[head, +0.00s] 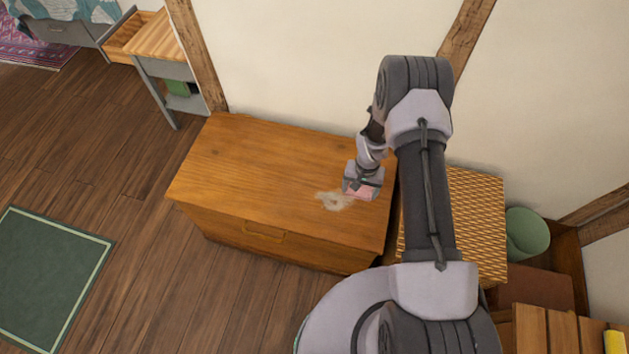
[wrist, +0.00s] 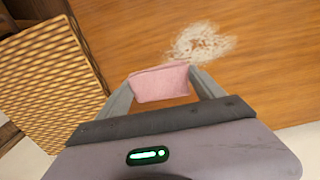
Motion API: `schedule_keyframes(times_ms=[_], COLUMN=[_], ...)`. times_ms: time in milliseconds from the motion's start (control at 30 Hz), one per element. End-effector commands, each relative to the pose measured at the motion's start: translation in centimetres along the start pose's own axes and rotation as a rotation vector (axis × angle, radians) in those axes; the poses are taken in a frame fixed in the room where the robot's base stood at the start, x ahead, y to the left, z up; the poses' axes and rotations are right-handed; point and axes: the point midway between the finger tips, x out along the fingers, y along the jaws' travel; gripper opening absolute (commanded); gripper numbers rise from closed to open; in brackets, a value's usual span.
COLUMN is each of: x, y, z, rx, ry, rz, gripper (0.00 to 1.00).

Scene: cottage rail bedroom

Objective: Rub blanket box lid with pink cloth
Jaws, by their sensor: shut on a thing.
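The blanket box (head: 290,160) is a wooden chest with a flat orange-brown lid, standing against the wall in the head view. A pale smudge (head: 334,201) lies on the lid near its front right; it also shows in the wrist view (wrist: 200,42). My gripper (head: 364,188) is over the right part of the lid, just right of the smudge. It is shut on the pink cloth (wrist: 160,83), which spans between the two fingers. The cloth also shows low at the gripper in the head view (head: 362,191). I cannot tell whether the cloth touches the lid.
A woven wicker hamper (head: 470,215) stands right of the box, close beside it, with a green bin (head: 526,234) beyond. A small table with an open drawer (head: 170,60) stands at the back left. A green rug (head: 50,280) lies on the floor at left.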

Motion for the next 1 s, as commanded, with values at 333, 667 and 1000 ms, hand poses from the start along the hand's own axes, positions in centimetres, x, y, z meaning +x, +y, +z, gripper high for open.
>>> schedule_keyframes(times_ms=[333,667,1000], x=[-3.0,-3.1,-3.1], y=[-0.2,-0.2,-0.1], z=[-0.6,-0.6,-0.8], rx=[-0.001,-0.001,-0.028], ry=[0.0,0.0,0.001], rz=[0.0,0.0,0.0], gripper=[0.39,0.39,0.39])
